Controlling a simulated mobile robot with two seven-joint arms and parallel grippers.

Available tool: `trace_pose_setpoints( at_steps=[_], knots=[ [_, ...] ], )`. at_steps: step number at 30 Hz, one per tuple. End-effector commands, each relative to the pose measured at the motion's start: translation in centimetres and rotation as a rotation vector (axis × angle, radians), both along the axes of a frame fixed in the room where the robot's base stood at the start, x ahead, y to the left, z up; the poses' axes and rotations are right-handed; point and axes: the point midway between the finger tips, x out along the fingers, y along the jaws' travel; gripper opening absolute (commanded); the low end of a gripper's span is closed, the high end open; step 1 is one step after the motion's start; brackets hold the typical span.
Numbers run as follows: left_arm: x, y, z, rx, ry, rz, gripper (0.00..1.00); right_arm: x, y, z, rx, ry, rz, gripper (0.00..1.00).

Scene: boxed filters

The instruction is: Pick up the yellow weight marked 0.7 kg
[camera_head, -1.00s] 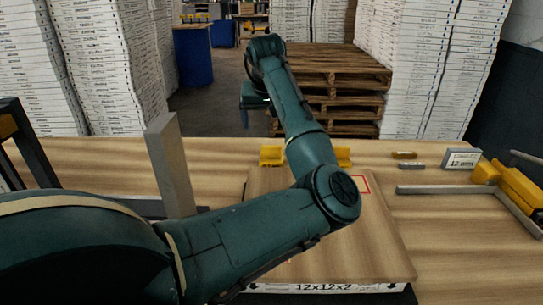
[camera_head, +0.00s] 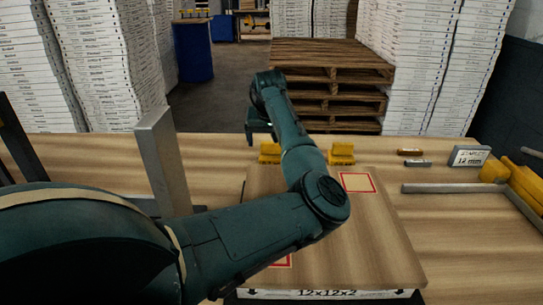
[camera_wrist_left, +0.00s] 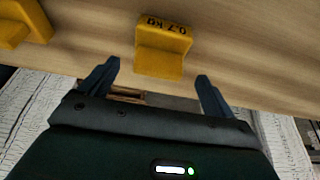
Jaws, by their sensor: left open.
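The yellow weight marked 0.7 kg (camera_wrist_left: 163,48) stands on the wooden table in the left wrist view, its lettering upside down there. In the head view it appears to be the left yellow block (camera_head: 270,152) near the table's far edge. A second yellow weight (camera_head: 341,153) stands to its right; it also shows at the upper left of the left wrist view (camera_wrist_left: 22,22). My left gripper (camera_wrist_left: 158,72) is open and empty, the marked weight lying ahead between the finger lines. In the head view my left gripper (camera_head: 259,128) hangs just beyond the far edge, partly hidden by its arm.
A wide flat box marked 12x12x2 (camera_head: 385,240) lies in front of the weights, partly under my arm. A grey upright plate (camera_head: 165,160) stands left. Small bars (camera_head: 418,163), a 12 label block (camera_head: 468,156) and yellow tools (camera_head: 522,185) are right. Pallets (camera_head: 330,55) stand behind.

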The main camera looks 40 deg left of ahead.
Motion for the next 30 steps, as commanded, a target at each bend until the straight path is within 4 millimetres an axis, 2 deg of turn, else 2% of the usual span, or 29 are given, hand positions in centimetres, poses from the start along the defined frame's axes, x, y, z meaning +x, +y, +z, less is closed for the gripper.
trace_pose_setpoints(
  at_steps=[6,16,30],
  knots=[
    [1.0,0.4,-3.1,-0.002,0.002,0.0,0.89,0.0,0.0,0.1,-0.002,0.001,-0.003,0.36],
    [1.2,0.6,-3.6,0.001,0.001,0.0,0.88,0.2,0.1,0.2,0.005,-0.001,-0.009,0.36],
    [1.2,0.6,-3.6,0.001,0.001,0.0,0.5,0.2,0.1,0.1,0.003,-0.001,-0.005,0.36]
  ],
)
